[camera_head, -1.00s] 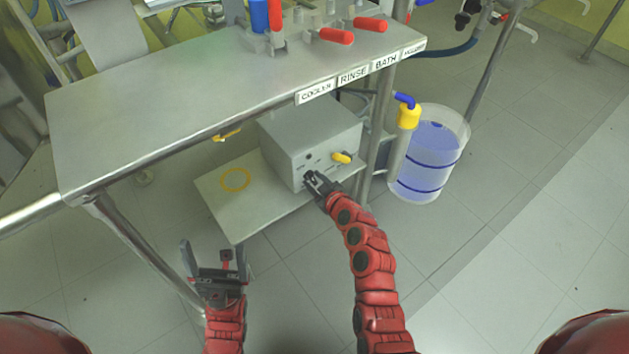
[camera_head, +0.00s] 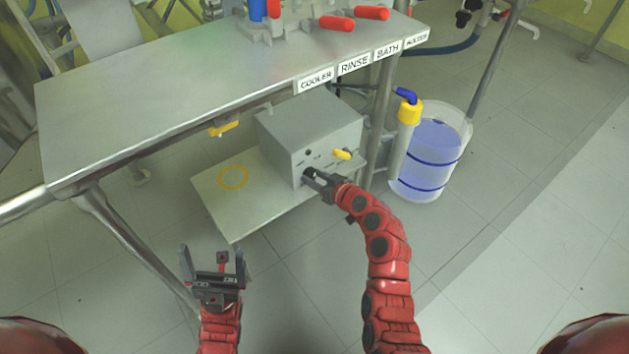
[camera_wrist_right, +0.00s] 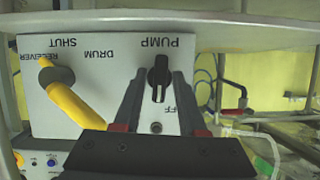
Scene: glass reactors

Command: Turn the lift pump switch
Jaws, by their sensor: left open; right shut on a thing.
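The grey control box (camera_head: 290,140) stands on the low shelf under the bench. In the right wrist view its white panel (camera_wrist_right: 105,70) shows upside down, with the labels PUMP, DRUM, SHUT and RECEIVER. The black pump switch (camera_wrist_right: 158,78) is a knob below the PUMP label, lined up roughly vertically in that picture; an OFF label is partly covered. My right gripper (camera_head: 313,177) is at the lower front of the box, its fingers (camera_wrist_right: 159,95) on either side of the switch and shut on it. My left gripper (camera_head: 212,268) is open and empty, left of the shelf front.
A yellow lever (camera_head: 341,154) sits on the box front, close to my right gripper; it also shows in the wrist view (camera_wrist_right: 80,105). A yellow ring lies on the shelf (camera_head: 235,205). The bench top (camera_head: 200,95) overhangs the box. A clear container (camera_head: 432,150) stands right.

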